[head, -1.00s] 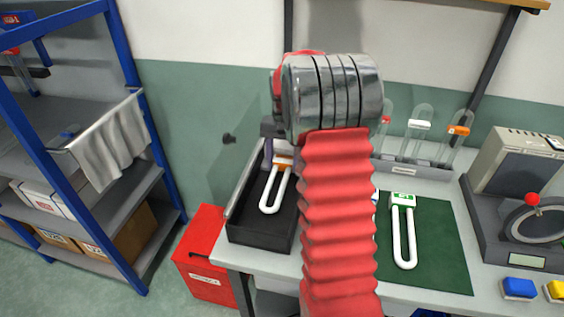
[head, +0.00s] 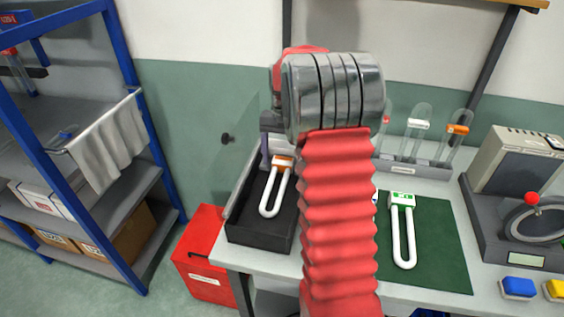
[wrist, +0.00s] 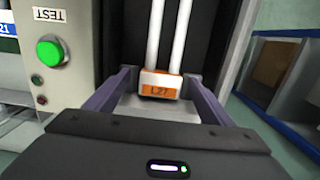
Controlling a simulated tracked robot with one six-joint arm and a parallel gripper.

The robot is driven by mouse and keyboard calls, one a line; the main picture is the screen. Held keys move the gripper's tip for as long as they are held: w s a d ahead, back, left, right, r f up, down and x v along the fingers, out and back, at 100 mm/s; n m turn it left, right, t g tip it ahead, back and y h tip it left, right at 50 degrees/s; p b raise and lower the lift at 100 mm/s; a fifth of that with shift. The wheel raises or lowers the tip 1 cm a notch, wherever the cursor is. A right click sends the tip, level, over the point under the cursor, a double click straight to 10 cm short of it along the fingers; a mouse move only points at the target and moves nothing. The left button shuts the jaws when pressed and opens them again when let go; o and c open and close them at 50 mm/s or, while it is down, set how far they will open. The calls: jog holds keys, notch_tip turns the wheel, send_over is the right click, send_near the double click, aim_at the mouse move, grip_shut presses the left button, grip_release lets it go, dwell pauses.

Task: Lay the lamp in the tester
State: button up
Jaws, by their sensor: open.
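The lamp, a white U-shaped tube with an orange and white base marked L27, lies in the black bed. Its tube shows in the head view (head: 268,207), and its base in the wrist view (wrist: 160,84). The tester shows in the wrist view as a beige panel (wrist: 45,95) marked TEST with a green button, beside the dark bed. The black bed (head: 255,232) is left of my arm in the head view. My gripper (wrist: 158,76) is open, one purple finger on each side of the lamp base, with gaps visible. My arm hides much of the tester in the head view.
Another U-shaped lamp (head: 404,240) with a green label lies on a green mat (head: 445,240). A rack (head: 420,168) with clear tubes stands behind. A grey device (head: 510,170) is at the right. A red bin (head: 203,245) and blue shelving (head: 115,250) are to the left.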

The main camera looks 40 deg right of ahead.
notch_tip(320, 180, up, 12)
jog(key=shift+w+d, duration=0.15)
jog(key=shift+w, duration=0.1)
dwell(1.1)
jog(key=s+a+n+t, duration=0.6)
jog(key=s+a+n, duration=0.3)
jog(key=s+a, duration=1.5)
jog(key=a+r, duration=0.1)
jog(key=a, duration=0.2)
jog(key=shift+n+h, duration=0.3)
